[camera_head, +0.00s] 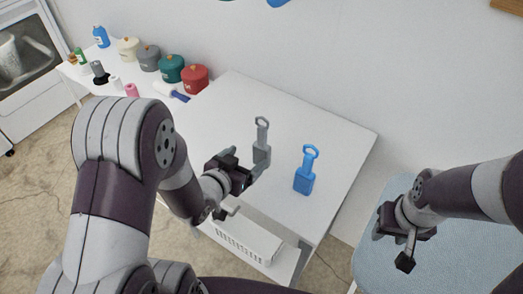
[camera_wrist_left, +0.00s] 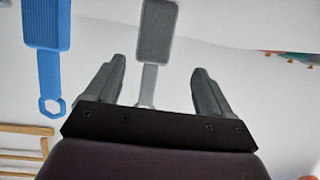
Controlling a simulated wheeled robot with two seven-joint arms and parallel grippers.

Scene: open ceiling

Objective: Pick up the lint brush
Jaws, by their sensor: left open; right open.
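Two lint brushes with ringed handles are on the white table (camera_head: 345,140). The grey lint brush (camera_head: 262,153) is beside my left gripper (camera_head: 256,172). The blue lint brush (camera_head: 304,182) is to its right. In the left wrist view, the grey brush (camera_wrist_left: 157,32) lies ahead of the two open fingers, its thin handle reaching back between them. The blue brush (camera_wrist_left: 46,35) is left of the fingers. My left gripper is open and holds nothing. My right gripper (camera_head: 393,245) is open and empty, away to the right of the table.
Red (camera_head: 194,79) and green (camera_head: 171,69) lidded pots stand with other pots, bottles and a white roller with a blue handle at the table's far left. A white basket (camera_head: 248,242) is on the shelf below. The table's right part is clear. A light blue surface is at right.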

